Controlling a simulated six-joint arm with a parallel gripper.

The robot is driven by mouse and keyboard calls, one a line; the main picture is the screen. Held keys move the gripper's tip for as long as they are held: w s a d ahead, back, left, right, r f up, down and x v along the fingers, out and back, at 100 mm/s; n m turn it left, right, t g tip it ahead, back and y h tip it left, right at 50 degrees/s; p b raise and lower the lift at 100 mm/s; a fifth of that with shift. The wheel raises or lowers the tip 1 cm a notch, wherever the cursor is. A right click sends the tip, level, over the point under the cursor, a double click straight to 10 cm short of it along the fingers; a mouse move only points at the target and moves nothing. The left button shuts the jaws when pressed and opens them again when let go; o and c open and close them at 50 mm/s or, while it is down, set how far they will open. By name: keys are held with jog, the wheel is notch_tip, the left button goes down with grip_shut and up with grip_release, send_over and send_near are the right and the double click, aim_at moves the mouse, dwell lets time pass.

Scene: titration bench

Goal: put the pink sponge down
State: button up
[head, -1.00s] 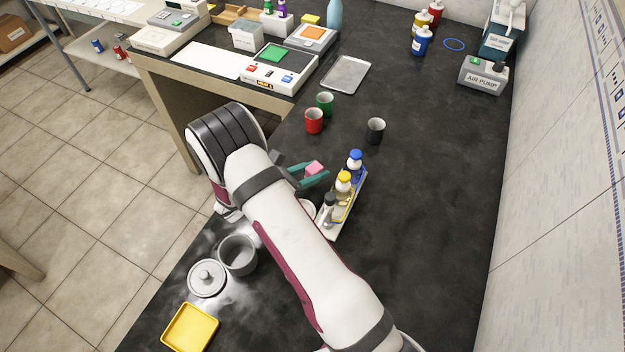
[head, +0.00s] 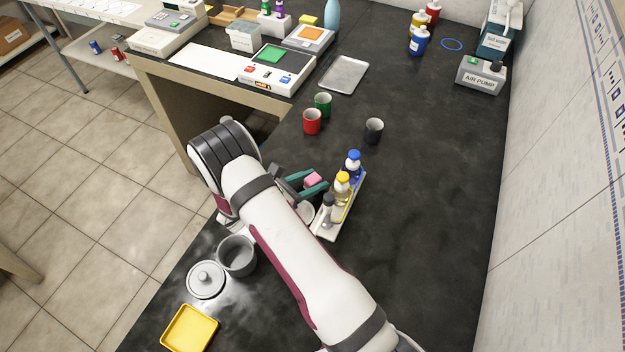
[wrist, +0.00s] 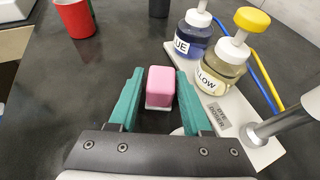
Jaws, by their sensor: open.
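The pink sponge (wrist: 160,85) is a small pink block with a pale lower layer. In the wrist view it sits between the two teal fingers of my gripper (wrist: 159,97), with a dark gap showing on each side of it. In the head view the sponge (head: 313,180) shows between the fingertips of my gripper (head: 309,184), left of the bottle rack. The fingers are open around it. Whether it rests fully on the dark bench is hard to tell, but its base appears at the bench surface.
A white rack (head: 334,230) with blue- and yellow-capped dispensers stands close on the right. Red (head: 312,121), green (head: 323,104) and dark (head: 374,131) cups are beyond. A grey pot (head: 237,255), a lid (head: 206,280) and a yellow tray (head: 189,328) are nearer. The bench right of the rack is clear.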

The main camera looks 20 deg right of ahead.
jog(key=v, duration=1.1)
jog(key=shift+s+a, duration=0.1)
jog(key=shift+a, duration=0.05)
jog(key=shift+s+r, duration=0.15)
jog(key=shift+r, duration=0.25)
jog(key=s+d+r+m+g+y, duration=0.1)
jog(key=s+d+r+m+g, duration=0.1)
jog(key=s+r+m, duration=0.1)
jog(key=s+d+r+m+g+y, duration=0.1)
jog(key=s+d+r+m+g, duration=0.1)
jog(key=s+r+m, duration=0.1)
jog(key=s+d+r+m+g+y, duration=0.1)
jog(key=s+d+r+m+g, duration=0.1)
jog(key=s+r+m, duration=0.1)
jog(key=shift+s+d+r+m, duration=0.15)
jog(key=shift+r+m, duration=0.25)
jog(key=shift+m, duration=0.25)
jog(key=shift+s+d+r+m, duration=0.1)
jog(key=shift+r+m, duration=0.25)
jog(key=shift+m, duration=0.3)
jog(key=s+a+r+m+y, duration=0.3)
jog(key=s+m+y, duration=0.2)
jog(key=s+m, duration=0.3)
jog(key=s+a+r+m+y, duration=0.3)
jog(key=s+m+y, duration=0.3)
jog(key=s+m, duration=0.2)
jog(key=shift+s+a+r+t, duration=0.15)
jog(key=shift+a+r+t, duration=0.15)
jog(key=shift+t, duration=0.1)
